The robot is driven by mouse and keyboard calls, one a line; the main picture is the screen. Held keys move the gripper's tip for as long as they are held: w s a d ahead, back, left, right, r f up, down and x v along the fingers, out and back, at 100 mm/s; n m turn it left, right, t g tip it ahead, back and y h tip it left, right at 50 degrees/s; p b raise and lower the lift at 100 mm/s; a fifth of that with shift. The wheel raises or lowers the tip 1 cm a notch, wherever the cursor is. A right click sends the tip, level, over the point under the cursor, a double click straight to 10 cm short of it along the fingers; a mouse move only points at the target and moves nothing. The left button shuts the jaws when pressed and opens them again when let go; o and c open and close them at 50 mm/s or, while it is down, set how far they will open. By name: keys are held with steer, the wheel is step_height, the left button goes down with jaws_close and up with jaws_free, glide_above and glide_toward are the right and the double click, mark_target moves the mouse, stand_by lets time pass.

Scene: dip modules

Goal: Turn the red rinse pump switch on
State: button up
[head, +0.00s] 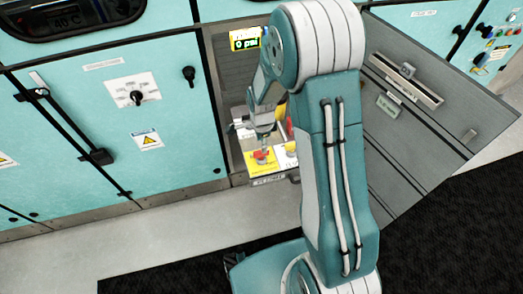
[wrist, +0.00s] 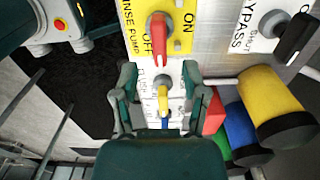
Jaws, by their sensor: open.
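The red rinse pump switch (wrist: 157,38) sits on a yellow plate (wrist: 186,20) at the top middle of the wrist view. Its red lever points down in the picture, beside the word OFF; ON is printed to its right. In the head view the red switch (head: 262,154) shows small on its yellow plate, just below my gripper (head: 263,130). In the wrist view my gripper (wrist: 160,90) is open, one finger to each side of a small yellow switch (wrist: 162,98) on a white plate. The red lever is beyond the fingertips, with no visible contact.
A black bypass knob (wrist: 297,38) is at right in the wrist view. Yellow (wrist: 270,105), blue (wrist: 242,130) and red (wrist: 213,112) handles stand close to the right finger. An open grey door (head: 440,110) is right of my arm.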

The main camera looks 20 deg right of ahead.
mark_target(261, 156)
step_height(261, 156, down, 5)
steer(key=shift+a+f, duration=0.1)
steer(key=shift+a, duration=0.05)
jaws_close()
